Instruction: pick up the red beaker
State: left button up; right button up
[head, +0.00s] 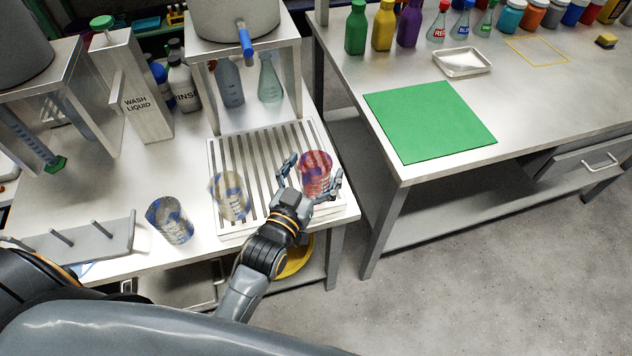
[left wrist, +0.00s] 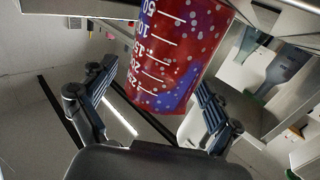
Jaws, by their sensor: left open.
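The red beaker (head: 317,170) stands on the right part of the slatted rack (head: 262,150), marked with blue and pale spots. My left gripper (head: 314,167) is open, with one finger on each side of the beaker. In the left wrist view, the red beaker (left wrist: 178,50) shows its white volume marks, and the open fingers of the left gripper (left wrist: 152,80) flank its lower part. I cannot tell whether they touch it. My right gripper is not in view.
A yellowish spotted beaker (head: 230,196) stands on the rack to the left. A blue-spotted beaker (head: 169,220) stands beside the rack. A pegged stand (head: 85,240) is at the left. A second table holds a green mat (head: 430,121), a small tray (head: 462,62) and several bottles.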

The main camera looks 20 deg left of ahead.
pick_arm(q)
jog(key=shift+w, duration=0.35)
jog(key=c, duration=1.1)
jog(key=shift+r, duration=0.1)
jog(key=shift+r, duration=0.1)
